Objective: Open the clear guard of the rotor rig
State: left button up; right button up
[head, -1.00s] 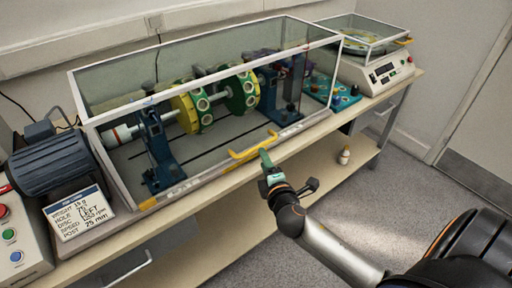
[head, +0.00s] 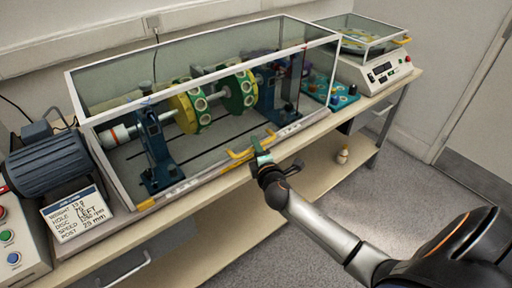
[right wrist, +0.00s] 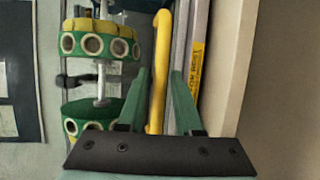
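The clear guard (head: 150,72), a glazed box with a white frame, stands closed over the rotor rig on the bench. Its yellow handle (head: 237,155) is on the lower front edge; it also shows in the right wrist view (right wrist: 160,70). My right gripper (head: 262,144) is at the right end of the handle. In the right wrist view its green fingers (right wrist: 160,88) are apart, with the handle between them and gaps beside it. Inside the guard are green and yellow rotor discs (head: 190,108) on a shaft between blue posts (head: 155,150). My left gripper is not in view.
A motor (head: 45,160) and a written card (head: 76,215) stand left of the guard. A control box (head: 15,245) is at the far left. A covered balance (head: 375,70) stands at the right. A small bottle (head: 343,156) is on the lower shelf (head: 310,180).

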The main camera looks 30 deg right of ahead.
grip_shut()
dwell(1.1)
